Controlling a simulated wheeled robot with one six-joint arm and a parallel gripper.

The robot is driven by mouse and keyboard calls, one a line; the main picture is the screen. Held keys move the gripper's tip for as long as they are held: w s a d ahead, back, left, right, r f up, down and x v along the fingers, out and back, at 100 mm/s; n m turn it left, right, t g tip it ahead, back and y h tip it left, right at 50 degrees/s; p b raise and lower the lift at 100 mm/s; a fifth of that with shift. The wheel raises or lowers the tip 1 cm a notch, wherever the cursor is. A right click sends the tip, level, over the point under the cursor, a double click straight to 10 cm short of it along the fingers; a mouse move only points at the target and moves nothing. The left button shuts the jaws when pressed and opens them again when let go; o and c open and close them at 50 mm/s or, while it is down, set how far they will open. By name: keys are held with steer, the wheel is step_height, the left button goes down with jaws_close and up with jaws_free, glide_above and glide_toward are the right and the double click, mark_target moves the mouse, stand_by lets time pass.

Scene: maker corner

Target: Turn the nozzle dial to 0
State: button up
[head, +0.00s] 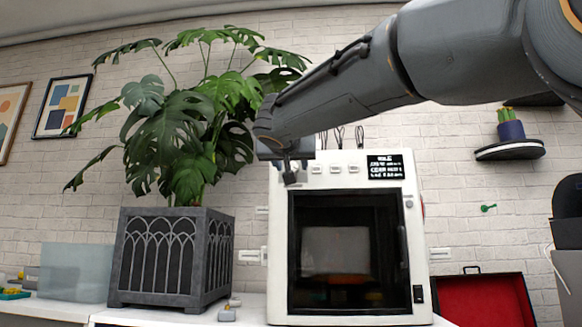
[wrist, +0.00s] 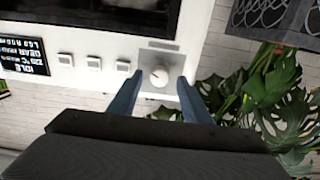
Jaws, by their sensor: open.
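The nozzle dial (wrist: 159,76) is a round white knob on a grey plate on the front panel of a white printer (head: 278,240). In the wrist view, my gripper (wrist: 159,82) is open, with one blue-grey finger on each side of the dial. I cannot tell whether either finger touches the knob. The dial's markings are too small to read. In the head view, my gripper (head: 290,172) is at the upper left of the printer's front and hides the dial.
Three square buttons (wrist: 94,64) and a black display (wrist: 24,54) sit in line with the dial. A dark planter (head: 170,257) with a large leafy plant (head: 190,130) stands close left of the printer. An open red case (head: 485,300) is at the right.

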steer(key=shift+w, duration=0.7)
steer(key=c, duration=1)
steer(key=shift+c, duration=0.2)
